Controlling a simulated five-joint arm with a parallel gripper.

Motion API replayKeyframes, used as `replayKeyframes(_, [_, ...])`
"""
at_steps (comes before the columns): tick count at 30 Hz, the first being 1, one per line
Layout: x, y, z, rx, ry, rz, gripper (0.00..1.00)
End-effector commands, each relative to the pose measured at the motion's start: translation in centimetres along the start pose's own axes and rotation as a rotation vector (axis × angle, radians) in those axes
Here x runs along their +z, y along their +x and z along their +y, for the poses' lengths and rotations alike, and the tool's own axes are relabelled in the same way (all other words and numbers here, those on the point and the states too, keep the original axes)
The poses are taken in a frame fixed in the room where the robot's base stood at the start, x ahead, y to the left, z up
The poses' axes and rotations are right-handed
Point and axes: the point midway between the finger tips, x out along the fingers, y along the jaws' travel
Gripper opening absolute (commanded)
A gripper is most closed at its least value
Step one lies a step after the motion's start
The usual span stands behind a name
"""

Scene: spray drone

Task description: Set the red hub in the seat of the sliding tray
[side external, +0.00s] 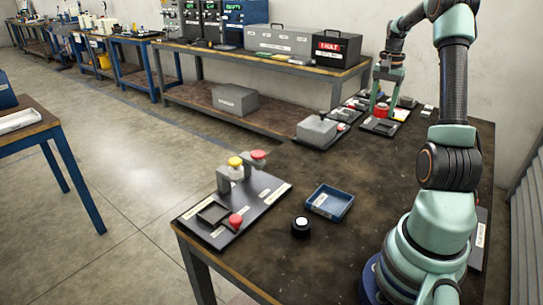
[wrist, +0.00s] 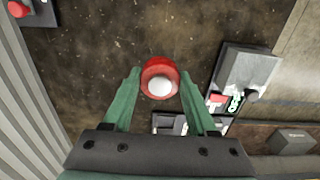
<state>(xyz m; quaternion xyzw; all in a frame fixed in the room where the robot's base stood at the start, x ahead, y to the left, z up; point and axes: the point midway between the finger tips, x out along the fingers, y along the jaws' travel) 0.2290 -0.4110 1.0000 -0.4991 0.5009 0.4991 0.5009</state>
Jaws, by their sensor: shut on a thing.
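The red hub (wrist: 147,72) is a round red piece with a white domed centre. It sits between the two green fingers of my gripper (wrist: 160,76) in the wrist view. In the side view the red hub (side external: 381,111) is at the far end of the bench, low under my gripper (side external: 381,104). A dark flat plate (side external: 380,126) with a pale label lies just below it; I cannot tell whether they touch. A dark-and-grey fixture (wrist: 170,124), partly hidden by my gripper, may be the sliding tray. I cannot make out its seat.
A grey box (side external: 316,129) on a black base stands left of my gripper. At the near left, a board (side external: 256,207) carries grey blocks with red and yellow knobs. A blue bin (side external: 329,203) and black knob (side external: 301,228) stand nearby. The bench centre is clear.

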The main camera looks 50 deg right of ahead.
Motion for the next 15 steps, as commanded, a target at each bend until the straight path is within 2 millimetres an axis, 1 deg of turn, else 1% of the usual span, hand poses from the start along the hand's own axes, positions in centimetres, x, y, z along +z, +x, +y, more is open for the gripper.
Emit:
replayKeyframes(1, [0.1, 1.2, 0.1, 0.003, 0.0, -0.005, 0.0])
replayKeyframes(6, [0.2, 5.5, 0.0, 0.003, -0.002, -0.005, 0.0])
replayKeyframes(12, [0.2, 10.3, 0.0, 0.003, -0.003, -0.005, 0.0])
replayKeyframes(15, [0.2, 12.2, 0.0, 0.002, -0.003, -0.004, 0.0])
